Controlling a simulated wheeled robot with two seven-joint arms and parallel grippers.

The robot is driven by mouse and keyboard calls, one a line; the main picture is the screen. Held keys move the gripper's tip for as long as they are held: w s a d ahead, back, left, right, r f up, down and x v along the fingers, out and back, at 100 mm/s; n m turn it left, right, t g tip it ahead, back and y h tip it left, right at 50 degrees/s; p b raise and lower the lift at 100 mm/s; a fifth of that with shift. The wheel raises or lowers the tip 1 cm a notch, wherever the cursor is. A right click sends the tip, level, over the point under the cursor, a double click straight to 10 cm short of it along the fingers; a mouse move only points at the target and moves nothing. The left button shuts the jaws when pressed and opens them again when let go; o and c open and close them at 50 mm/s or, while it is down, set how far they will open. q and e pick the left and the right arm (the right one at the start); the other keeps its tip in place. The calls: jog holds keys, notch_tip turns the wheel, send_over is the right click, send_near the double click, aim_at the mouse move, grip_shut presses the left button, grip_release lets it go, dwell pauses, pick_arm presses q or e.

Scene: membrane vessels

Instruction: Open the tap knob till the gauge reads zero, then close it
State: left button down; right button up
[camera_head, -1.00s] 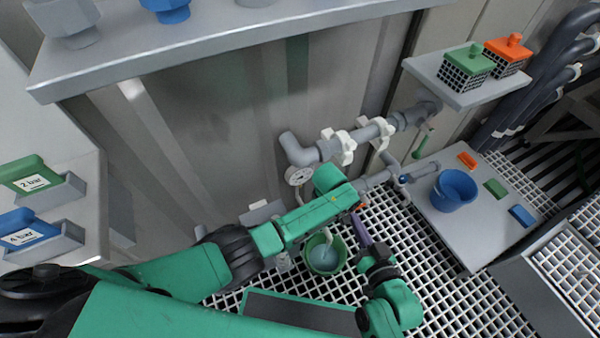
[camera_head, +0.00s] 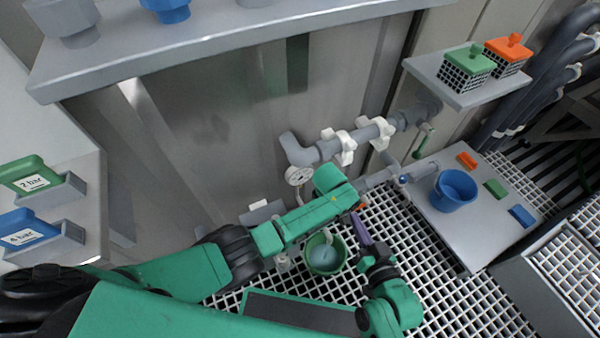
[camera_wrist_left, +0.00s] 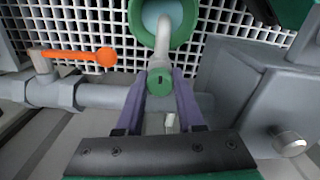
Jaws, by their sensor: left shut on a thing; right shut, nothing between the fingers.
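The green tap knob (camera_wrist_left: 160,81) sits between the purple fingers of my left gripper (camera_wrist_left: 161,82) in the left wrist view, and the gripper is shut on it. A grey spout rises from the knob toward a green bucket (camera_wrist_left: 180,38) holding pale liquid. In the head view my left forearm hides the knob and the left fingers. The round white gauge (camera_head: 298,175) is on the pipe just left of my left arm; its reading is too small to tell. My right gripper (camera_head: 362,230) is shut and empty, beside the green bucket (camera_head: 341,262).
An orange lever (camera_wrist_left: 92,57) is on the pipe left of the knob. A blue bucket (camera_head: 454,190) stands on the grey platform (camera_head: 462,235) at right. A grey shelf (camera_head: 200,50) crosses the top left.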

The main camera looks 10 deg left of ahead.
pick_arm(q)
jog(key=shift+s+d, duration=0.2)
jog(key=shift+d, duration=0.1)
pick_arm(e)
jog(key=shift+s+a+r, duration=0.15)
jog(key=shift+s+a, duration=0.05)
jog(key=shift+a, duration=0.4)
jog(key=shift+s+a+r, duration=0.1)
jog(key=shift+s+a, duration=0.05)
jog(key=shift+a, duration=0.4)
pick_arm(q)
jog(key=shift+m, duration=0.9)
jog(key=shift+f+m, duration=0.1)
jog(key=shift+m, duration=0.9)
jog(key=shift+m+p, duration=0.4)
jog(key=shift+m, duration=0.8)
jog(key=m, duration=0.3)
jog(key=shift+m, duration=0.3)
jog(key=m, duration=0.9)
jog(key=shift+m, duration=0.3)
jog(key=shift+c, duration=2.4)
grip_release()
jog(key=shift+d, duration=0.1)
pick_arm(e)
jog(key=shift+d+r, duration=0.15)
jog(key=shift+r, duration=0.3)
